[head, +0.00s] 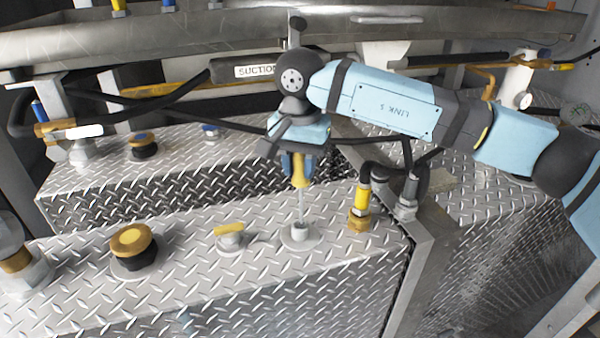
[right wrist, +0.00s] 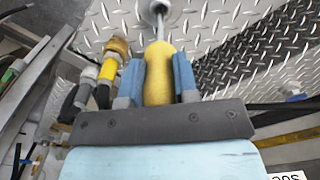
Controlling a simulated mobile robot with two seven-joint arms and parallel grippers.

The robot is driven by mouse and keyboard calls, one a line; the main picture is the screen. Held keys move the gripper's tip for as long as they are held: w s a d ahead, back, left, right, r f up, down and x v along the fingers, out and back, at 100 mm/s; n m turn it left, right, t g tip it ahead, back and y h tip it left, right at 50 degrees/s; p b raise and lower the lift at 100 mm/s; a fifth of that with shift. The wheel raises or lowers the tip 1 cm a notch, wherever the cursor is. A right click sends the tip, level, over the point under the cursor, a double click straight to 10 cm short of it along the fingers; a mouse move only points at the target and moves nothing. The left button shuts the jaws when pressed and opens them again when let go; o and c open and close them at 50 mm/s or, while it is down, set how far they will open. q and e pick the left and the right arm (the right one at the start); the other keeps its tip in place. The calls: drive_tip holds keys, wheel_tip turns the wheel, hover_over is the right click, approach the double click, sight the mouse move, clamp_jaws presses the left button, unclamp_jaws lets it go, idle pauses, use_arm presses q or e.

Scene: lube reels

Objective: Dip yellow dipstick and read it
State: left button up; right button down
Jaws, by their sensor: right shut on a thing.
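The yellow dipstick (head: 300,172) has a yellow handle and a thin metal rod. My right gripper (head: 298,170) is shut on the handle, which shows between two blue fingers in the right wrist view (right wrist: 159,72). The rod runs down from the handle to a round metal tube fitting (head: 300,235) on the front tank top. The rod's lower end is hidden and seems to be inside the fitting. The fitting also shows at the top of the right wrist view (right wrist: 152,8). The dipstick looks about upright. My left gripper is not in view.
On the front tank top (head: 200,275) are a yellow-capped filler (head: 132,242), a small yellow-handled part (head: 230,234) and a yellow hose fitting (head: 361,203) close right of the dipstick. Black hoses and a metal beam (head: 420,255) stand further right. A "SUCTION" label (head: 256,71) is behind.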

use_arm(q)
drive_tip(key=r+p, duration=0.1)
drive_tip(key=p, duration=0.4)
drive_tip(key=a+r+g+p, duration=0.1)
drive_tip(key=p, duration=0.2)
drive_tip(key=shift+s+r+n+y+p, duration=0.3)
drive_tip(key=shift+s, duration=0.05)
use_arm(e)
wheel_tip(320, 180, up, 18)
drive_tip(key=shift+f, duration=0.15)
use_arm(q)
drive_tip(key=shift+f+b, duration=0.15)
drive_tip(key=shift+b, duration=0.15)
use_arm(e)
drive_tip(key=shift+f, duration=0.45)
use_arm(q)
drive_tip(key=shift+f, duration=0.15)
use_arm(e)
drive_tip(key=shift+f, duration=0.1)
use_arm(q)
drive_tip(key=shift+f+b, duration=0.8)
drive_tip(key=shift+b, duration=0.3)
use_arm(e)
wheel_tip(320, 180, down, 3)
drive_tip(key=shift+f, duration=0.15)
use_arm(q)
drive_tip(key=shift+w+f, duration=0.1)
